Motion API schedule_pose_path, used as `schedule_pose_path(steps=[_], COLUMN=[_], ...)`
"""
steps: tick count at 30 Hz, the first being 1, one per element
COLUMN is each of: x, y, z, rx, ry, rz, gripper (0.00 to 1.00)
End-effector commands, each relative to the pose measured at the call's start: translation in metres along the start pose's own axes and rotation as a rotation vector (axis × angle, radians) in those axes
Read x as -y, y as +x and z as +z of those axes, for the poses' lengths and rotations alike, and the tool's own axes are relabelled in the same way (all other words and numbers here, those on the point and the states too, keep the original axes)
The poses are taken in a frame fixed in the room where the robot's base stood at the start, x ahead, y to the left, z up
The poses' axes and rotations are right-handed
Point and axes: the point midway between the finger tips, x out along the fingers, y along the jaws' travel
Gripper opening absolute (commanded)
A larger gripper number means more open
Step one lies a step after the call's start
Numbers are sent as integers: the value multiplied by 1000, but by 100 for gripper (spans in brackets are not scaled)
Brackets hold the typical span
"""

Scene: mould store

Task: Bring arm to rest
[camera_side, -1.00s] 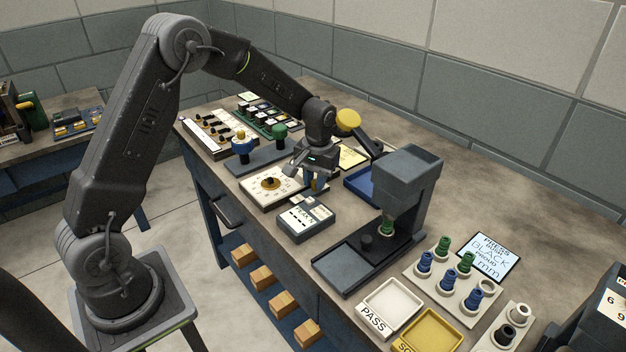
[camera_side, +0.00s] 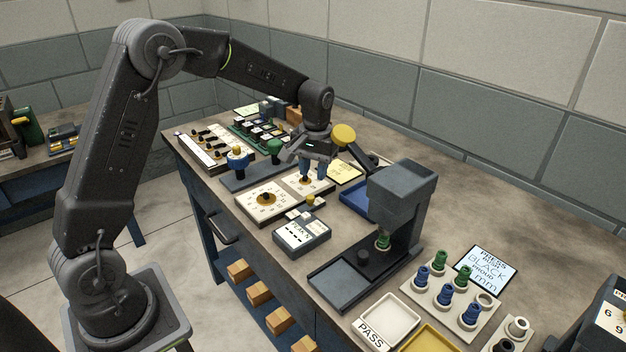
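My gripper (camera_side: 313,170) hangs fingers-down at the end of my arm, above the back half of the bench. Its fingers are near a pale dial plate (camera_side: 301,184) with a brown knob, and I cannot tell whether they touch it. The fingers look a little apart, but the gap between them is too small to judge. I see nothing held in it. My arm reaches over from the left, bent high at the elbow.
A grey press (camera_side: 399,197) stands right of my gripper, with a blue tray (camera_side: 355,197) behind it. A second dial plate (camera_side: 265,200), a keypad box (camera_side: 302,235) and blue and green knobs (camera_side: 238,158) are close by. Bare bench (camera_side: 500,203) lies at the right.

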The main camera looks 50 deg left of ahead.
Motion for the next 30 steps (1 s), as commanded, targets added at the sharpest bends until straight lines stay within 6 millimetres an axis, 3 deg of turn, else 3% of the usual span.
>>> schedule_pose_path(steps=[14, 20, 23, 30], x=[1, 8, 9, 17], y=[-4, -10, -41, -98], z=[9, 51, 72, 146], rx=[-19, -110, -154, -270], ry=[28, 170, 190, 280], rz=[-17, -89, -54, 25], gripper=[33, 33, 33, 33])
